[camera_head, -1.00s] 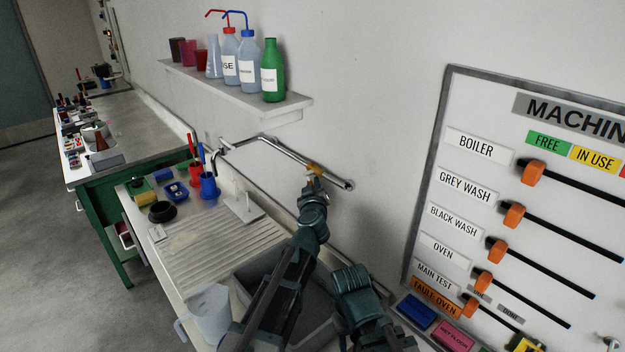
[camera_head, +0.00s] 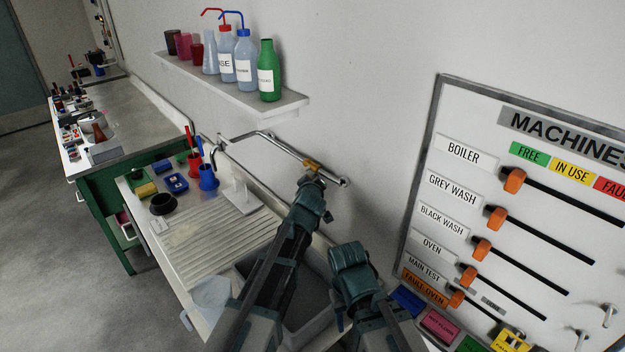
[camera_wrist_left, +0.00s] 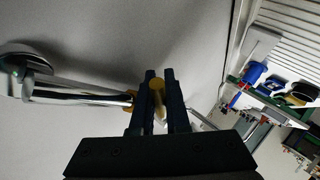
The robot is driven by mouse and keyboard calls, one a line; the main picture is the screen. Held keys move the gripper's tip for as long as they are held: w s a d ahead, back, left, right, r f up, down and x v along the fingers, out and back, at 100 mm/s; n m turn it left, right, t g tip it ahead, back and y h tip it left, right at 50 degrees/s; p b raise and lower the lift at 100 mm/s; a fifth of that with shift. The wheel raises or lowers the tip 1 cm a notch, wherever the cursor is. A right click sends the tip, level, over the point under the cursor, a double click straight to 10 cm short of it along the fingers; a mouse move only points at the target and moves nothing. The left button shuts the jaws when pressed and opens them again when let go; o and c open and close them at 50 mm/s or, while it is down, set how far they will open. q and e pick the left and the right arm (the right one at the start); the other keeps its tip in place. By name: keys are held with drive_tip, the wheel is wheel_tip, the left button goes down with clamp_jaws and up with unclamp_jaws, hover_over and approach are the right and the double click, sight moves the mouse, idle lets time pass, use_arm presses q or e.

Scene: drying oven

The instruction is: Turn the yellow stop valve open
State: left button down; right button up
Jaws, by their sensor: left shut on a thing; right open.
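The yellow stop valve (camera_head: 311,165) sits on the chrome pipe (camera_head: 265,140) along the wall above the sink. My left gripper (camera_head: 312,175) is at it, its tips mostly hidden by its own wrist. In the left wrist view the yellow valve handle (camera_wrist_left: 157,90) stands between the two dark fingers of my left gripper (camera_wrist_left: 160,78), which is shut on it. My right gripper (camera_head: 340,318) is open and empty, low over the sink's right side; its jaws are hard to make out.
A shelf (camera_head: 225,88) with bottles hangs above the pipe. A machines board (camera_head: 436,140) is on the wall at right. A drainboard (camera_head: 215,250), red and blue pots and a clear jug (camera_head: 208,298) are at left. Open floor lies further left.

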use_arm(q)
drive_tip(key=c, duration=0.9)
unclamp_jaws()
